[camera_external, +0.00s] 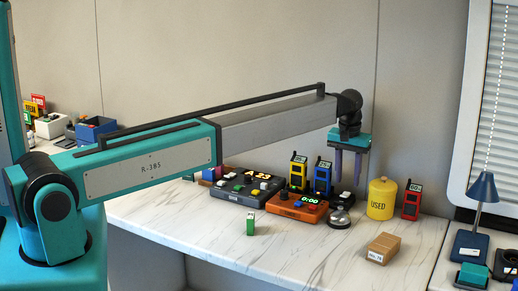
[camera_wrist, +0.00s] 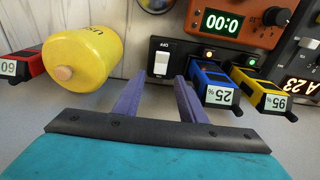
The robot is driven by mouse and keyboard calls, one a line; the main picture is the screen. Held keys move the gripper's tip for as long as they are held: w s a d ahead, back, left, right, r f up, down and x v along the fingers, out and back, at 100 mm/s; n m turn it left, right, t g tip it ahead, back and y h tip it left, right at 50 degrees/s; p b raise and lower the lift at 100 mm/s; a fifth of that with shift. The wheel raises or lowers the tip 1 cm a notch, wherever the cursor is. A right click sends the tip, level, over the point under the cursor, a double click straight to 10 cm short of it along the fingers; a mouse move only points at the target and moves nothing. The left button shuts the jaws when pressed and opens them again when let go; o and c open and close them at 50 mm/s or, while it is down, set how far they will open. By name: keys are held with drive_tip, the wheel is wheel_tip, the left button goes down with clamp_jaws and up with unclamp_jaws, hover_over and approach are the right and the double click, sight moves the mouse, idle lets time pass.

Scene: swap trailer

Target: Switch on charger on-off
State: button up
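The charger's on-off switch (camera_wrist: 162,57) is a white rocker on a dark housing with an "OFF" label, in the wrist view beside the blue unit. In the external view the switch (camera_external: 345,198) is small at the right end of the charger, and its rocker position is unclear. A blue unit marked 25% (camera_wrist: 218,95) and a yellow unit marked 95% (camera_wrist: 270,100) stand beside it, with small lit lamps behind them. My gripper (camera_external: 348,180) hangs above the switch, pointing down. Its purple fingers (camera_wrist: 159,78) are apart and empty, apparently not touching the switch.
A yellow "USED" canister (camera_external: 381,200) and a red unit (camera_external: 412,201) stand to the right. An orange timer box (camera_external: 297,206) and a silver bell (camera_external: 340,218) are in front of the charger. A cardboard box (camera_external: 384,248) lies near the front edge; marble around it is clear.

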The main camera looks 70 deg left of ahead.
sight(345, 195)
wheel_tip(345, 195, up, 10)
drive_tip(key=b, duration=0.2)
drive_tip(key=shift+s+d, duration=0.35)
drive_tip(key=shift+d+f, duration=0.1)
